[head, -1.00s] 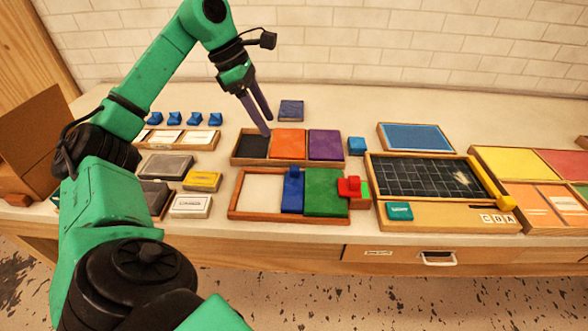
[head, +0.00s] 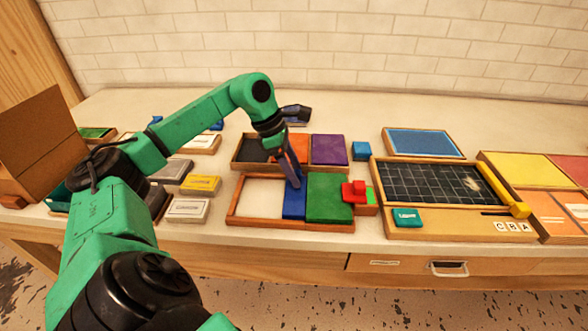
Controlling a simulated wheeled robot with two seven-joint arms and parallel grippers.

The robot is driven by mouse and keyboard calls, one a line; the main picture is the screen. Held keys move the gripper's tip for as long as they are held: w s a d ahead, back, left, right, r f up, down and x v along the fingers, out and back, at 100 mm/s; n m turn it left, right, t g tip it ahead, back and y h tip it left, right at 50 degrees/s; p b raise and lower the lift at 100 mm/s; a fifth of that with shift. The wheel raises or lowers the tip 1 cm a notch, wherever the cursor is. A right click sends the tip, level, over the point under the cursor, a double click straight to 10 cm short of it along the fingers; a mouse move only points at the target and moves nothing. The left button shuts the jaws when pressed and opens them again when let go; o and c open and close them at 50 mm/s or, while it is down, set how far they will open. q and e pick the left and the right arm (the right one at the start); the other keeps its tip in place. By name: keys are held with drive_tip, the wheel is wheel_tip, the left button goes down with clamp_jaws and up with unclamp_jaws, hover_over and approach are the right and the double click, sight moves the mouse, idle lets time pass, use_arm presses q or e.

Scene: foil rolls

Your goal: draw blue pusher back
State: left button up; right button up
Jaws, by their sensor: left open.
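The blue pusher (head: 293,207) is a flat blue piece in the front wooden tray (head: 262,222). It lies between the tray's bare pale section on the left and a green block (head: 328,198) on the right. My left gripper (head: 294,182) points down at the far part of the pusher, where its raised blue knob stands. The fingers are open and hide most of the knob. I cannot tell whether they touch it. My right gripper is out of view.
A red piece (head: 354,191) sits at the green block's right. Behind, another tray holds black, orange and purple (head: 328,150) tiles. A chalkboard case (head: 440,182) stands to the right. Grey and yellow boxes (head: 201,185) stand to the left. The tray's pale section is empty.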

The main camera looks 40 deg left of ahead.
use_arm(q)
clamp_jaws()
idle(1.4)
